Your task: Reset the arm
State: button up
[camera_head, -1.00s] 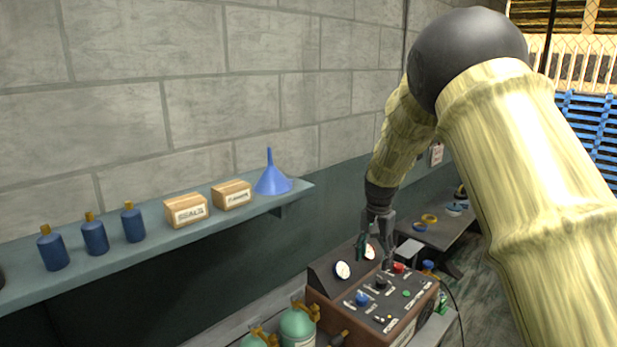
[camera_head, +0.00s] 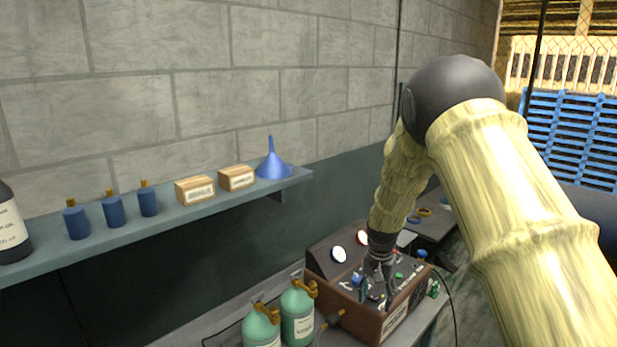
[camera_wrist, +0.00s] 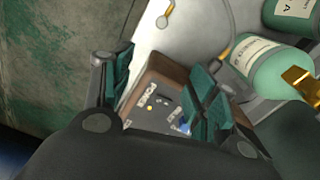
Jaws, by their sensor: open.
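My arm reaches down from the right in the head view. My gripper (camera_head: 376,285) hangs over the control panel of a brown machine (camera_head: 396,322) with two round gauges. In the wrist view my gripper (camera_wrist: 155,90) is open, its two teal-padded fingers apart with nothing between them.
Two green cylinders (camera_head: 298,312) with brass valves stand left of the machine. A wall shelf (camera_head: 150,228) holds blue bottles, two boxes and a blue funnel (camera_head: 272,166). A side table (camera_head: 436,229) with small rings lies behind my arm. Blue pallets (camera_head: 568,140) stand far right.

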jog(key=s+d+f+n+b, duration=0.1)
jog(key=s+d+f+b, duration=0.15)
jog(key=s+f, duration=1.1)
jog(key=s+d+f+n+b, duration=0.15)
jog(key=s+f+b, duration=0.25)
jog(key=s+f, duration=0.95)
jog(key=s+f+n+b, duration=0.1)
jog(key=s+f, duration=0.3)
jog(key=s, duration=0.4)
jog(key=s+f+n+b, duration=0.1)
jog(key=s+f+b, duration=0.2)
jog(key=s+f, duration=0.2)
jog(key=s+f+n+b, duration=0.1)
jog(key=s+f, duration=0.4)
jog(key=s, duration=0.6)
jog(key=shift+s+a+b, duration=0.15)
jog(key=shift+a+b, duration=0.2)
jog(key=shift+b, duration=0.05)
jog(key=shift+c, duration=0.3)
